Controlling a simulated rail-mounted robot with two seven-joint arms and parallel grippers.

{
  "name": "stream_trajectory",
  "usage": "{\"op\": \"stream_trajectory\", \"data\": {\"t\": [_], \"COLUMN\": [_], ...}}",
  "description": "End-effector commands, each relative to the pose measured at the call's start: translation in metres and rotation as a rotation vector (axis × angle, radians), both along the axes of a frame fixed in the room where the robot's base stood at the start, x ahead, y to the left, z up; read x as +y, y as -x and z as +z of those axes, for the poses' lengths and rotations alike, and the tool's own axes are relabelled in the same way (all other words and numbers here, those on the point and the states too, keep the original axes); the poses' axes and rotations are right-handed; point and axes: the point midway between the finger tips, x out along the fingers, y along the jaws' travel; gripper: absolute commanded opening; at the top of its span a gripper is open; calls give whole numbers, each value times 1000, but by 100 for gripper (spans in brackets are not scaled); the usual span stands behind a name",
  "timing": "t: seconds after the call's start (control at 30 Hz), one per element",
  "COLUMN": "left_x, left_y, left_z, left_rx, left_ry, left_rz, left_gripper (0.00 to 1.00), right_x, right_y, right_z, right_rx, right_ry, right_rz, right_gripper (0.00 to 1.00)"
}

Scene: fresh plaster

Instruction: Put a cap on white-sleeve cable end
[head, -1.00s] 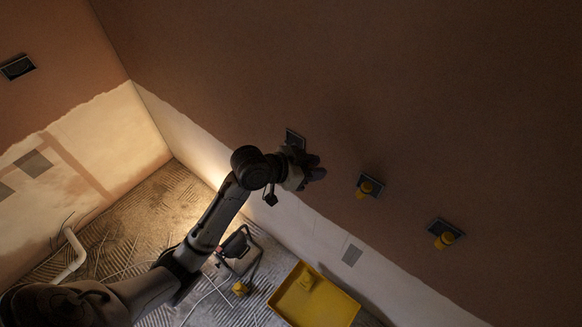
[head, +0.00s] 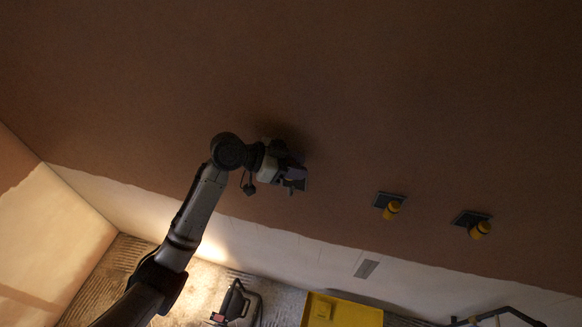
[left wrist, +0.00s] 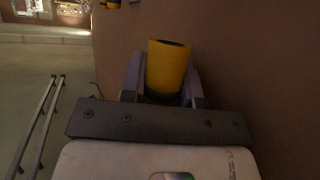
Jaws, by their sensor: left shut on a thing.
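My left gripper (head: 292,180) is close to the brown plaster wall. In the left wrist view its fingers (left wrist: 164,82) are shut on a yellow cap (left wrist: 168,66), which stands out between them with a dark open end. The cap cannot be made out in the head view. Two yellow caps sit at wall boxes to the right: the nearer cap (head: 392,210) and the farther cap (head: 480,230). No white-sleeve cable end can be made out; the wall just behind the gripper is hidden. My right gripper is out of view.
A yellow tray (head: 345,312) lies on the floor below, with a dark work lamp (head: 236,304) left of it. A dark tubular frame (head: 497,315) shows at the lower right. The wall between my gripper and the nearer box (head: 383,200) is clear.

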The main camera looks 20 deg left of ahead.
Motion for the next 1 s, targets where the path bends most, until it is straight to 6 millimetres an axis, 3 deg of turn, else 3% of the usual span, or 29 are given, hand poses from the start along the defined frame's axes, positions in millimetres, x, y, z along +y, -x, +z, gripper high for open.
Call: {"op": "stream_trajectory", "data": {"t": [0.37,1.0], "left_x": [-1,0], "left_y": [-1,-1], "left_z": [-6,-40], "left_rx": [1,1], "left_ry": [0,1], "left_rz": [-6,-5], "left_gripper": [7,7], "right_x": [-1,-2], "right_y": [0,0], "right_z": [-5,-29], "right_rx": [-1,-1], "right_ry": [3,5], "right_rz": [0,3], "right_gripper": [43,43]}}
